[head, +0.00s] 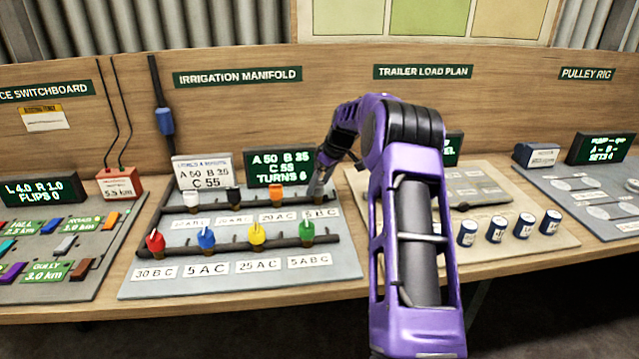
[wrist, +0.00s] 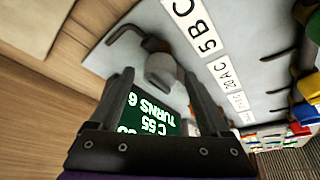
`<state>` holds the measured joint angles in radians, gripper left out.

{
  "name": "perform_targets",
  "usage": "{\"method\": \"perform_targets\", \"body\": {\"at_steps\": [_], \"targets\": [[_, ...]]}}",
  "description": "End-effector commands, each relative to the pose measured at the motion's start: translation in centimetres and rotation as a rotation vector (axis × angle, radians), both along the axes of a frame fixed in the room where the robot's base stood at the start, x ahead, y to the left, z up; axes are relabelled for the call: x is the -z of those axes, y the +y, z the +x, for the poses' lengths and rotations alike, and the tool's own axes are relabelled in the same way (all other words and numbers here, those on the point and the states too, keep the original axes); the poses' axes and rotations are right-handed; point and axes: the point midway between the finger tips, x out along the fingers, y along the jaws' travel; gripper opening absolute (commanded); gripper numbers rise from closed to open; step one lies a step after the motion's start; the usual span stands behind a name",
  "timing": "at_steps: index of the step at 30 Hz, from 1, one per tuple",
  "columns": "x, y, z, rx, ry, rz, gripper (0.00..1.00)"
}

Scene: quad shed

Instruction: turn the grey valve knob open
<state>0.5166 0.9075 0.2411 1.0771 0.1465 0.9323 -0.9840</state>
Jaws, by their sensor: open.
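The grey valve knob (wrist: 160,68) shows in the wrist view beside the label "5 B C", on a dark pipe. My gripper (wrist: 158,76) is open, with one finger on each side of the knob around its near end; I cannot tell whether either finger touches it. In the head view my gripper (head: 319,186) is over the right end of the manifold's back row and largely hides the grey knob. The manifold screen (head: 278,168) reads "A 50 B 25 C 55 TURNS 6".
An orange knob (head: 276,195), a black knob (head: 233,197) and a white knob (head: 191,200) share the back row. The front row has red (head: 155,240), blue (head: 206,238), yellow (head: 257,234) and green (head: 306,231) knobs. The load-plan board (head: 550,238) lies to the right.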

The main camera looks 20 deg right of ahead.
Motion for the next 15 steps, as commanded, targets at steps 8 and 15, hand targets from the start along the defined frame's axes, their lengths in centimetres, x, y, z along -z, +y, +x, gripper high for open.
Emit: {"method": "perform_targets", "body": {"at_steps": [8, 15], "targets": [[-1.6, -0.3, -0.4, 0.001, -0.003, -0.001, 0.80], [-6.7, -1.4, -2.2, 0.002, -0.005, -0.003, 0.80]]}}
